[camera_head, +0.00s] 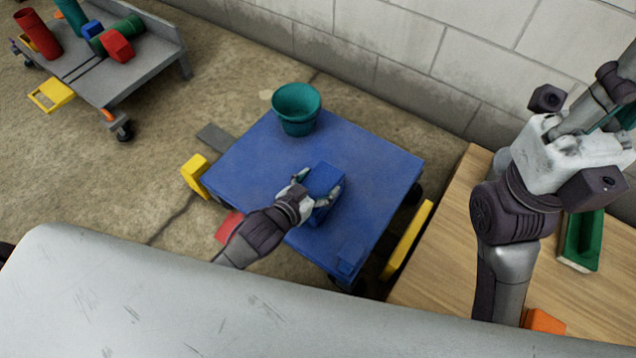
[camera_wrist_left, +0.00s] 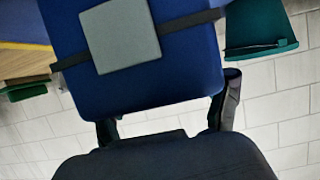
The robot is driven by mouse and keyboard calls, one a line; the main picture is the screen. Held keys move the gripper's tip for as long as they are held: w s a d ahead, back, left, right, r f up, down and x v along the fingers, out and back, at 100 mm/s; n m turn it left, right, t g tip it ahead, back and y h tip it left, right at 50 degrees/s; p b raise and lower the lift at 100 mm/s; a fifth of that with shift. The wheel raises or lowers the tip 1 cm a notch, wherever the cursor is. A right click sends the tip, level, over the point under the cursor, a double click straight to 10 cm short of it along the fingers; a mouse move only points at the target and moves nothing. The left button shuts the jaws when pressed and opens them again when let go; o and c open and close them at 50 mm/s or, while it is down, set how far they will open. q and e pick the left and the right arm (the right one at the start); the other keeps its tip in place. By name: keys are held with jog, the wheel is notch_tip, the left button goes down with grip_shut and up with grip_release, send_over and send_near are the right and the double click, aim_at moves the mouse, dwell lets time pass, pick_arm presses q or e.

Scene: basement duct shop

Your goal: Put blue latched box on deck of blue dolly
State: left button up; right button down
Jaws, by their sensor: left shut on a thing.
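The blue latched box (camera_head: 324,178) is between the fingers of my left gripper (camera_head: 318,190), over the middle of the blue dolly's deck (camera_head: 270,160). I cannot tell whether its underside touches the deck. In the left wrist view the blue box (camera_wrist_left: 185,75) fills the upper middle, with a grey square plate and a dark strap across it. The left gripper (camera_wrist_left: 168,115) is shut on it, one finger at each side. My right arm stands at the right of the head view; its gripper is not visible.
A teal bucket (camera_head: 296,108) stands on the dolly's far corner. A wooden bench (camera_head: 450,235) with a green tray (camera_head: 582,240) is at the right. A grey cart (camera_head: 130,80) with several objects is far left. The deck around the box is mostly clear.

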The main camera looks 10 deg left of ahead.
pick_arm(q)
jog(key=shift+f, duration=0.1)
jog(key=o, duration=1.4)
